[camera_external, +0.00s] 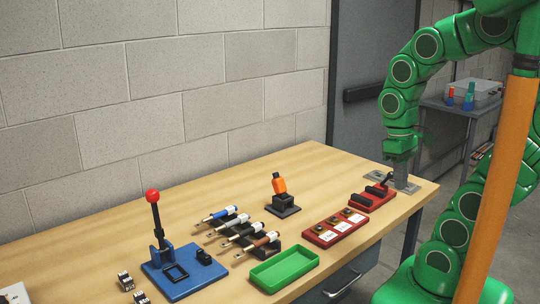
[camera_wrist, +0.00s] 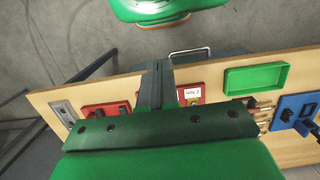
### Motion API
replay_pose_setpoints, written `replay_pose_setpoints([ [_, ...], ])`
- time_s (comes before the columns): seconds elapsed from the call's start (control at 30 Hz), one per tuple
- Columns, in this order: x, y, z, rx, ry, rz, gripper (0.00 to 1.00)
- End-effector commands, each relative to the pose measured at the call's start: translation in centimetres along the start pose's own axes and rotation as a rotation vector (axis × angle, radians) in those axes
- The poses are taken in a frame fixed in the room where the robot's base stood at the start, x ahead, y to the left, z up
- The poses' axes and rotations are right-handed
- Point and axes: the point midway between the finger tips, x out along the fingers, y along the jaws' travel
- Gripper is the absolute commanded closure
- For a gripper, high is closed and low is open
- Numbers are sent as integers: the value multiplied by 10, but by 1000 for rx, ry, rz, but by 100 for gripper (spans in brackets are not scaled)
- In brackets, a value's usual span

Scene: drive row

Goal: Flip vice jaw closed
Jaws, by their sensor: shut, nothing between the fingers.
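A red base with dark bars and a raised black lever (camera_external: 371,197) sits near the table's right end; it looks like the vice. In the wrist view, its red base (camera_wrist: 97,110) shows at the left, partly covered by my gripper's dark mount, so how its jaw stands is unclear. My gripper (camera_external: 398,160) hangs just above and behind this vice, over the table's right end, apart from it as far as I can tell. In the wrist view, my gripper's fingers (camera_wrist: 158,68) are together and empty.
A grey bracket (camera_external: 405,172) stands by the vice. Along the table are a red panel with labelled switches (camera_external: 335,229), a green tray (camera_external: 284,270), an orange-topped black piece (camera_external: 280,186), several screwdriver-like tools (camera_external: 243,238) and a blue lever press (camera_external: 183,272). The table's back middle is clear.

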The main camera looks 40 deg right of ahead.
Motion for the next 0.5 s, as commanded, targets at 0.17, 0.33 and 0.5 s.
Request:
replay_pose_setpoints([
  [0.17,-1,1,-3,12,-4,-2,100],
  [0.33,-9,6,-19,60,-12,-14,100],
  [0.5,-18,14,-42,136,-27,-33,100],
])
